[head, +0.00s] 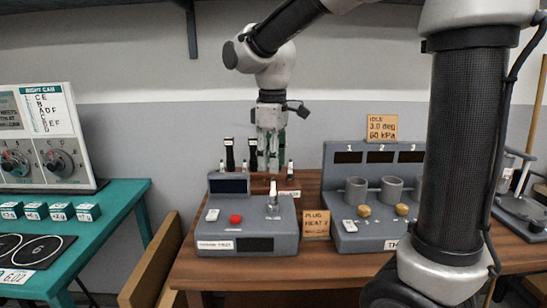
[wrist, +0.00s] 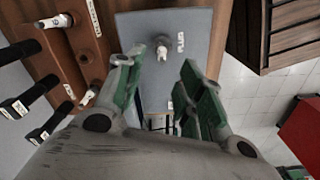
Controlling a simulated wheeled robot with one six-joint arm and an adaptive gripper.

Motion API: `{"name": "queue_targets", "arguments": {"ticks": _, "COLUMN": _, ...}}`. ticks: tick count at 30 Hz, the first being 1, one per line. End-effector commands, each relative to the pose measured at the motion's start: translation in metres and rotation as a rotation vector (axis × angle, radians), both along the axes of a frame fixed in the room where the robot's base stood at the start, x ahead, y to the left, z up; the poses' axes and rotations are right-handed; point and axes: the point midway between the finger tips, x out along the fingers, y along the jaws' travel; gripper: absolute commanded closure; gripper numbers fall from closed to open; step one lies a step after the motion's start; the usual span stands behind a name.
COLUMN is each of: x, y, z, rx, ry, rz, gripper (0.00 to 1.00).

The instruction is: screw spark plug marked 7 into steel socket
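My gripper (head: 270,170) hangs pointing down above the grey tester box. Its green-padded fingers are spread apart in the wrist view (wrist: 160,68), with nothing held between them. A spark plug (wrist: 162,50) with a pale tip stands in the steel socket (head: 273,210) on top of the box. In the wrist view it shows beyond the gap between the fingertips, apart from them. No number can be read on it. More plugs, some white (wrist: 55,21) and some with black sleeves (wrist: 14,108), stand in a brown wooden rack (wrist: 92,45); their marks are unreadable.
The grey box (head: 268,225) has a red button (head: 235,219), a white switch and dark displays. A wooden plug card (head: 316,224) stands to its right, then a grey throttle unit (head: 350,235). A teal bench (head: 125,205) is at left, across a gap.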

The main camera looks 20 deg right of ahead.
Motion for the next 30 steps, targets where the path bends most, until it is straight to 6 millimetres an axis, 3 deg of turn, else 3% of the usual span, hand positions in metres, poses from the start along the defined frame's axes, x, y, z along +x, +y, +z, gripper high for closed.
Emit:
{"name": "queue_targets", "arguments": {"ticks": 11, "x": -0.002, "y": -0.001, "z": 0.003, "rx": -0.006, "ry": 0.012, "rz": 0.138, "gripper": 0.62}}
{"name": "queue_targets", "arguments": {"ticks": 24, "x": -0.002, "y": -0.001, "z": -0.059, "rx": -0.006, "ry": 0.013, "rz": 0.14, "gripper": 0.62}}
{"name": "queue_targets", "arguments": {"ticks": 30, "x": -0.002, "y": -0.001, "z": -0.072, "rx": -0.006, "ry": 0.01, "rz": 0.14, "gripper": 0.62}}
